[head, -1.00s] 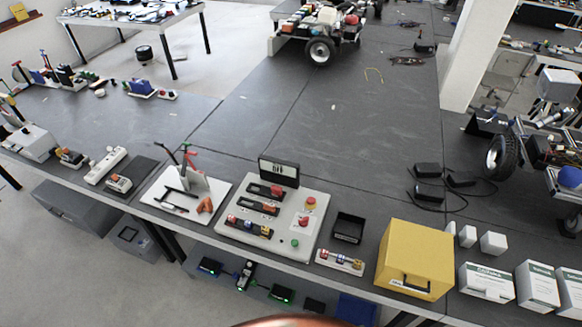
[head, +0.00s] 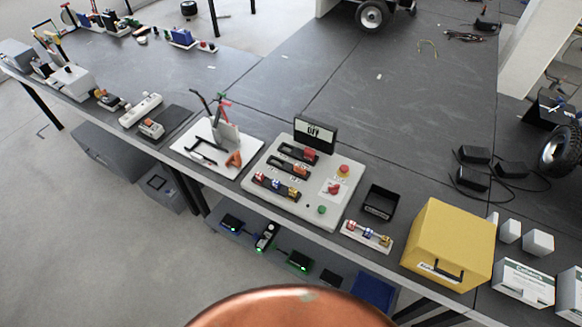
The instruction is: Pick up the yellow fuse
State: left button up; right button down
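Small fuse-like cylinders sit in a row in a dark holder (head: 276,188) on the light grey control panel (head: 325,212). A second row with coloured bands sits on a small white rack (head: 366,237) right of the panel, below a black open tray (head: 379,202). Yellowish bands show among the red and blue ones in both rows. They are too small to tell for sure which one is the yellow fuse. Neither of my grippers is in view.
The panel carries red and green buttons and a black display (head: 315,132). A yellow box (head: 449,245) with a black handle and white cartons (head: 523,281) stand to the right. A white board with tools (head: 211,147) is at left. The grey tabletop behind is largely clear.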

aim_at(292, 192)
jog(key=u, duration=1.9)
jog(key=i, duration=0.95)
jog(key=z, duration=2.5)
